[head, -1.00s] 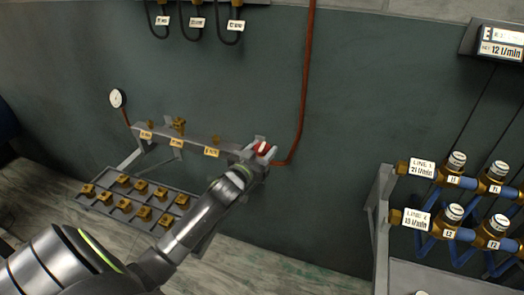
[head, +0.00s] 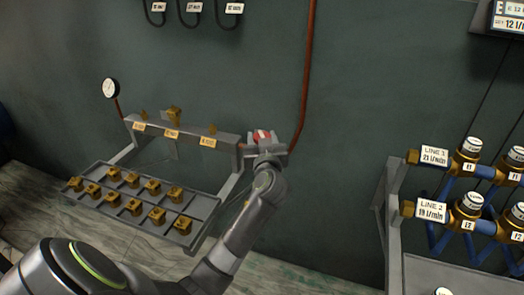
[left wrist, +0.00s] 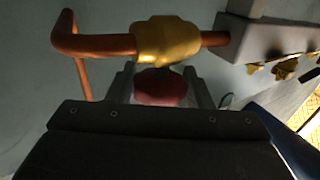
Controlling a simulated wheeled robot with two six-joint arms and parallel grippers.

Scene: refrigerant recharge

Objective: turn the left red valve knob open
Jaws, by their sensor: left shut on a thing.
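The red valve knob (head: 262,135) is at the right end of the grey manifold bar in the head view. In the left wrist view the red knob (left wrist: 160,87) sits just under a brass valve body (left wrist: 168,41) on a copper pipe. My left gripper (head: 264,145) is at the knob. In the left wrist view its two fingers (left wrist: 160,86) stand on either side of the knob, shut on it. The gripper's dark body hides the knob's lower part there. My right gripper is in neither view.
A grey tray (head: 205,207) with several brass fittings lies left of my arm. A gauge (head: 110,88) is at the bar's left. A vertical copper pipe (head: 308,70) runs up the wall. A rack with LINE 1 (head: 433,156) and LINE 2 labels stands at the right.

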